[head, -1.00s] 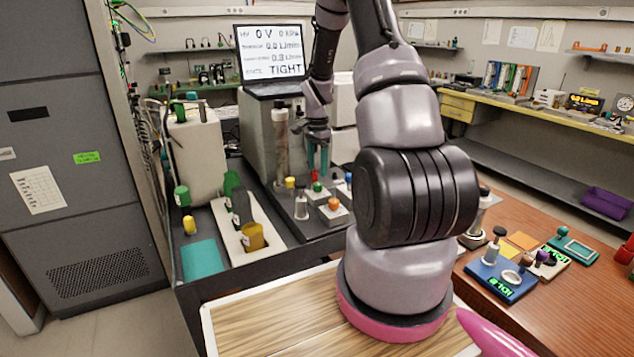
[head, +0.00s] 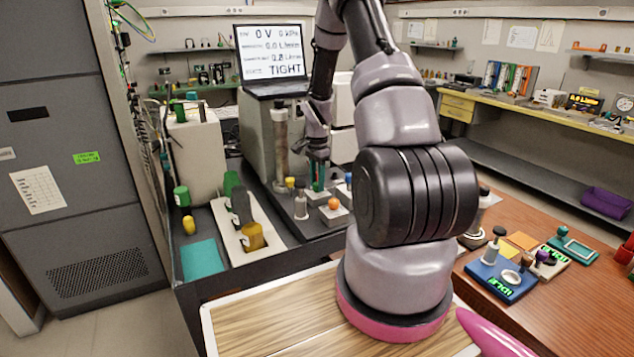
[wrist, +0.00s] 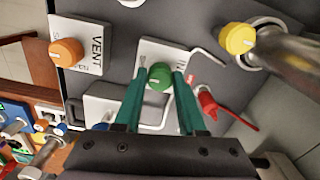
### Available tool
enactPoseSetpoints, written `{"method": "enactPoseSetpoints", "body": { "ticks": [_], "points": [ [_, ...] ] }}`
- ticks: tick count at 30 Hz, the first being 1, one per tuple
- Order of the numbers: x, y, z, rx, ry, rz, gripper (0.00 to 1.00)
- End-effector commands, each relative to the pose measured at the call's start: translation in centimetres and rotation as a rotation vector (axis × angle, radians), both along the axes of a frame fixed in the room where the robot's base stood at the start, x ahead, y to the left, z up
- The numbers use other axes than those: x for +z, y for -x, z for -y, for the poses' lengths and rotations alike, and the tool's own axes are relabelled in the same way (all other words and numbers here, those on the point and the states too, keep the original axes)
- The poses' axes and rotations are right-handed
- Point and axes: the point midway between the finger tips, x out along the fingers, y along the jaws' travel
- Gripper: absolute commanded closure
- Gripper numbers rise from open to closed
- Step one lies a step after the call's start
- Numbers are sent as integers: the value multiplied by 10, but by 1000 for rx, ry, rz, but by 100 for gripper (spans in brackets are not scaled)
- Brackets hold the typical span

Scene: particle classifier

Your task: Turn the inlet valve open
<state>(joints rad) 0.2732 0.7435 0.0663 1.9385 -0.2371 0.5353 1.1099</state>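A round green knob (wrist: 159,77) sits on a white plate (wrist: 152,50) whose label is partly covered, so I cannot read it fully; it appears to be the inlet valve. My gripper (wrist: 160,74) has its two teal fingers apart, one on each side of the green knob. A narrow gap seems to show beside the knob, and I cannot tell whether either finger touches it. In the head view my gripper (head: 318,188) is low over the bench device, and its fingers largely hide the green knob.
An orange knob (wrist: 66,52) on a plate marked VENT is to the left in the wrist view. A yellow knob (wrist: 238,38) by a metal cylinder and a red lever (wrist: 208,103) are close on the right. A screen (head: 272,53) reads 0 V and TIGHT.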

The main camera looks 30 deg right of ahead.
Motion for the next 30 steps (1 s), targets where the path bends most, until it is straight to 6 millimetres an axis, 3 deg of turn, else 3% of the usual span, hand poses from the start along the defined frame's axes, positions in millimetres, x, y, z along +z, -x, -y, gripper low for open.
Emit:
{"method": "enactPoseSetpoints", "body": {
  "ticks": [14, 30],
  "points": [
    [0, 0, 0, 147, 0, 1, 100],
    [0, 1, 1, 642, 0, 0, 100]
  ]
}}
